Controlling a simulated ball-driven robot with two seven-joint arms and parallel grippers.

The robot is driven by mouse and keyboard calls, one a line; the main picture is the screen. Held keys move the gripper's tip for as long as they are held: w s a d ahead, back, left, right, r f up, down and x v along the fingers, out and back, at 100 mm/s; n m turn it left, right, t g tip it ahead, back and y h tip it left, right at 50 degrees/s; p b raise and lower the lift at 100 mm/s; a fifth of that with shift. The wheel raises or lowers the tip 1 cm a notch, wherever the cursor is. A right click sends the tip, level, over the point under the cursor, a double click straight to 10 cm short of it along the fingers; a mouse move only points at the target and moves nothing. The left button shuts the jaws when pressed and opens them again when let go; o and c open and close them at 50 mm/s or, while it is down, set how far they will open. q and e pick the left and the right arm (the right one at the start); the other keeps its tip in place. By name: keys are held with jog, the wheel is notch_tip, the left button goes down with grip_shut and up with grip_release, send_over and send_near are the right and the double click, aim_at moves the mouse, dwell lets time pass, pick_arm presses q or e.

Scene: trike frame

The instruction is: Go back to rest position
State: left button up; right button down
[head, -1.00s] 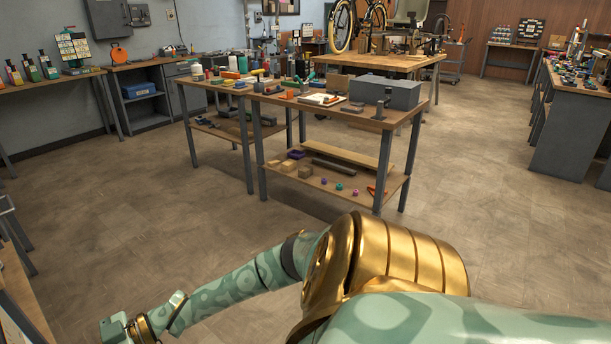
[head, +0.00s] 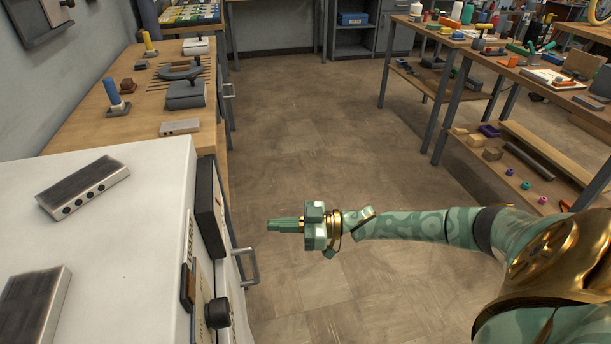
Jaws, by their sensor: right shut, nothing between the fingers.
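My right gripper (head: 284,224) is in the middle of the head view, at the end of my green and gold right arm, which comes in from the right. It points left, toward the white cabinet. Its fingers are together and hold nothing. It hangs over open floor, and a gap shows in the picture between its tips and the cabinet front. My left gripper is not in view.
A white cabinet (head: 150,205) with a handle and a black knob stands at the left, metal blocks on top. Behind it is a wooden workbench (head: 130,80) with tools. A shelved table (head: 510,75) stands at the right. The floor (head: 310,130) between them is clear.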

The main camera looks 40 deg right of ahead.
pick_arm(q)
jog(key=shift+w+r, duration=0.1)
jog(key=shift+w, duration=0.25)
pick_arm(e)
jog(key=d, duration=0.1)
jog(key=s+d, duration=0.1)
jog(key=d, duration=0.1)
jog(key=s+d, duration=0.1)
jog(key=shift+s+d+f, duration=0.1)
jog(key=shift+s+d, duration=0.15)
jog(key=shift+d, duration=0.05)
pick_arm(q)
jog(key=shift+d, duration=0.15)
